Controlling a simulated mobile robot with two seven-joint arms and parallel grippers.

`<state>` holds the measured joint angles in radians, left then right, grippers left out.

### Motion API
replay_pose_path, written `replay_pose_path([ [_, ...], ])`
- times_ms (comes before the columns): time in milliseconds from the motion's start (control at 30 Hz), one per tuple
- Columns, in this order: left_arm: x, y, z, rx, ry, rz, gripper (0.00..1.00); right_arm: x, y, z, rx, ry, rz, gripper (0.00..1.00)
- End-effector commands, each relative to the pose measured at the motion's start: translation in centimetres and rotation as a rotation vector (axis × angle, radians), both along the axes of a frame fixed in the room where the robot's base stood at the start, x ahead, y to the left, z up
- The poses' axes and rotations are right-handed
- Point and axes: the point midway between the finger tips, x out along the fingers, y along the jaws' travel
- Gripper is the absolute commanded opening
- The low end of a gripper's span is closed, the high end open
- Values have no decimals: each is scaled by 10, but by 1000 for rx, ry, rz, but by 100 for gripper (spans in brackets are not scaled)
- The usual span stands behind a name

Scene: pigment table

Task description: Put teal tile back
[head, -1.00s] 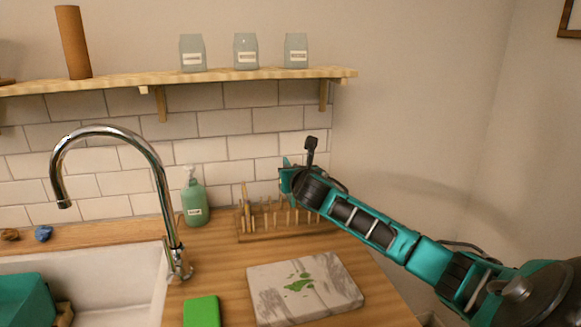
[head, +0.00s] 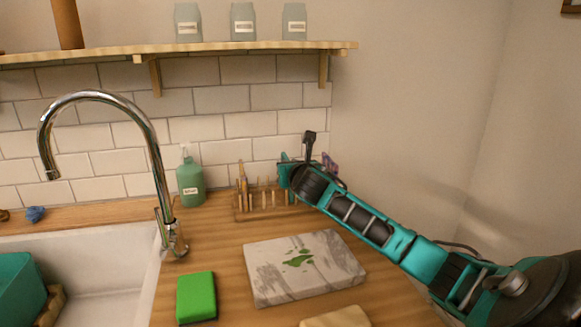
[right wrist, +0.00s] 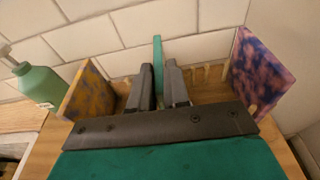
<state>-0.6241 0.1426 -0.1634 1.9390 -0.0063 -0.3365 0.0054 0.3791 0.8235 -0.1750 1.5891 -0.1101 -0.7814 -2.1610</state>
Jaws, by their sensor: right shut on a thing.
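My right gripper (right wrist: 160,85) is shut on the teal tile (right wrist: 158,62), which shows edge-on between the fingers in the right wrist view. They are at the wooden peg rack (head: 262,212) at the back of the counter. I cannot tell whether the tile's lower edge is between the pegs, as the fingers hide it. A yellow-grey tile (right wrist: 89,92) stands left of the gripper and a purple-pink tile (right wrist: 262,72) stands right of it. In the head view my arm hides part of the rack. My left gripper is not in view.
A green soap bottle (head: 190,180) stands left of the rack. A marble slab (head: 300,270) with green smears lies in front. A green sponge (head: 196,297), the tap (head: 160,150) and the sink (head: 100,270) are to the left. The shelf (head: 190,52) hangs above.

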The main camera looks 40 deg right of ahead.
Motion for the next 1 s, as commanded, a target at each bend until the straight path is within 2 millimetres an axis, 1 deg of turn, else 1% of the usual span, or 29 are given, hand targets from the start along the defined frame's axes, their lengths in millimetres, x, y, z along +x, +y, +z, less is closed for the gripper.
replay_pose_path([
  [567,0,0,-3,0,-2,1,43,0,0,-10,-2,-1,-1,0],
  [600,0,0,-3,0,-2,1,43,0,0,-10,-1,-2,-1,17],
  [900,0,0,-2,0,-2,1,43,0,0,-10,0,-1,0,45],
  [1000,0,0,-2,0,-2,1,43,0,0,-11,0,-1,0,45],
])
